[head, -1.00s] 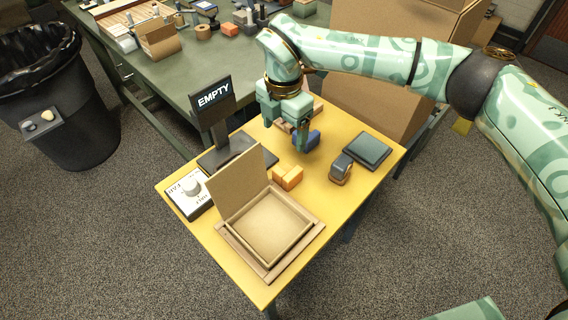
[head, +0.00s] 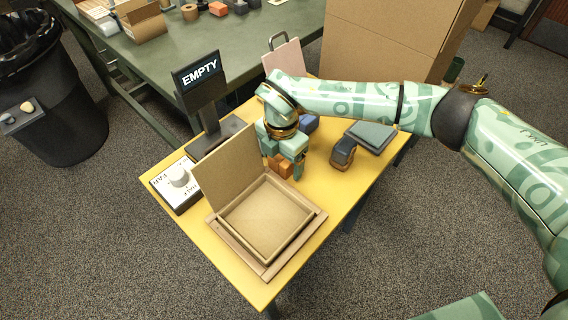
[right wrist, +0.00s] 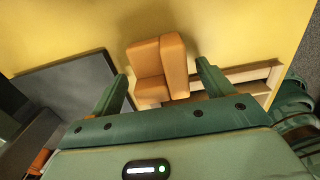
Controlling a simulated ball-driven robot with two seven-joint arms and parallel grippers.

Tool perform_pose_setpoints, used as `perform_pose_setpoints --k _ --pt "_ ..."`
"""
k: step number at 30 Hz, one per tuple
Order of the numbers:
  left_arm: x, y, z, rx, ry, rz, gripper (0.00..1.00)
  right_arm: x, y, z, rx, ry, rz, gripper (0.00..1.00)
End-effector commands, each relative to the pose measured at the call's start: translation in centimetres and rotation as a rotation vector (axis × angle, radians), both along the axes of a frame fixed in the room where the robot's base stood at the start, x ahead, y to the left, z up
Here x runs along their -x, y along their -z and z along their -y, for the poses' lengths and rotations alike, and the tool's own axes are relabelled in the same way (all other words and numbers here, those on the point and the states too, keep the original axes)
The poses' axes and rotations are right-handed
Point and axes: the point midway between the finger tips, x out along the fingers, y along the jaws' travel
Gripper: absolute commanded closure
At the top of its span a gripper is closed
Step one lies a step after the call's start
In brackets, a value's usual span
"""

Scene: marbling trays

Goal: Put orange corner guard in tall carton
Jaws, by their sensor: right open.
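The orange corner guard (head: 284,168) lies on the yellow table behind the open shallow box, partly hidden by my right gripper (head: 282,172). In the right wrist view, the L-shaped guard (right wrist: 159,68) lies between the two spread fingertips (right wrist: 162,76). The right gripper is open and empty, just above the guard, with a gap on each side. A large tall cardboard carton (head: 395,40) stands behind the table on the right; its inside is not visible. My left gripper is not in view.
A shallow box (head: 265,218) with a raised lid stands at the table's front. An EMPTY sign (head: 199,75) and a dial box (head: 176,184) are on the left. A dark block (head: 343,153), a grey-green pad (head: 371,137) and a blue piece (head: 309,123) lie nearby.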

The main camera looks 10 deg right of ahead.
Motion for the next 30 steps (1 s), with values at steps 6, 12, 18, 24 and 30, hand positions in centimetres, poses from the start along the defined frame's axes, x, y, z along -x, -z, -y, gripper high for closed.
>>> perform_pose_setpoints --k 6,12,18,24,30 --pt "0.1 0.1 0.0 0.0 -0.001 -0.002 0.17 0.0 0.3 0.0 0.0 0.0 0.002 0.2" --pt "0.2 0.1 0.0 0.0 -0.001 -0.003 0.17 0.0 0.3 0.0 -0.001 0.0 0.002 0.68" --pt "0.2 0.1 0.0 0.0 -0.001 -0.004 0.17 0.0 0.3 0.0 -0.001 0.0 0.002 0.72" --pt "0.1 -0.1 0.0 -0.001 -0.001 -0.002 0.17 -0.1 -0.4 0.0 -0.001 0.0 0.003 0.72" --pt "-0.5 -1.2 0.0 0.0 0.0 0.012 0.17 -0.1 -3.3 0.0 -0.001 -0.001 0.007 0.72"
